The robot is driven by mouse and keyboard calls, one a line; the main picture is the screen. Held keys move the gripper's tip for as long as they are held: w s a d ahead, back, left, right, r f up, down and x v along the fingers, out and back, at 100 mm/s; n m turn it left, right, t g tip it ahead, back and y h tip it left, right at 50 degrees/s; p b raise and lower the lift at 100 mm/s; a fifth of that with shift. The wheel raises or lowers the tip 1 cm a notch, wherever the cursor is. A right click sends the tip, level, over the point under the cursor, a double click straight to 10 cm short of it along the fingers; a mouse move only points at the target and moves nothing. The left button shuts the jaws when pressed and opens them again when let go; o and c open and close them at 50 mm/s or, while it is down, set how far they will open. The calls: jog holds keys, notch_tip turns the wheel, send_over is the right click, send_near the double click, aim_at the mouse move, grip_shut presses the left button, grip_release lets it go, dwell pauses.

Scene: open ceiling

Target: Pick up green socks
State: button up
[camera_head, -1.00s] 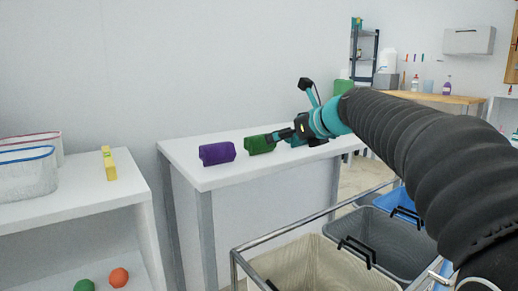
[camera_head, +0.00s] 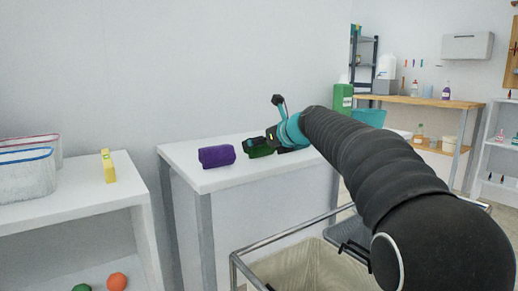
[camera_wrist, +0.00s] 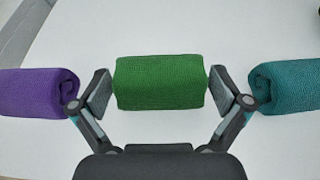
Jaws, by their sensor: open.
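The green socks (camera_wrist: 160,82) are a rolled bundle on the white table, in the middle of the wrist view. In the head view the green socks (camera_head: 258,150) are partly hidden by my gripper. My gripper (camera_wrist: 159,90) is open, with one finger at each end of the green roll. The fingers are very close to its ends; I cannot tell whether they touch. In the head view my gripper (camera_head: 268,146) is low over the table.
A purple roll (camera_wrist: 38,92) lies left of the green one and a teal roll (camera_wrist: 288,88) lies right, both close to my fingers. The table (camera_head: 225,182) is otherwise clear. A beige bin (camera_head: 310,268) stands in front. A left shelf holds a yellow item (camera_head: 108,167).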

jog(key=shift+x, duration=1.4)
jog(key=shift+c, duration=0.2)
jog(key=c, duration=0.8)
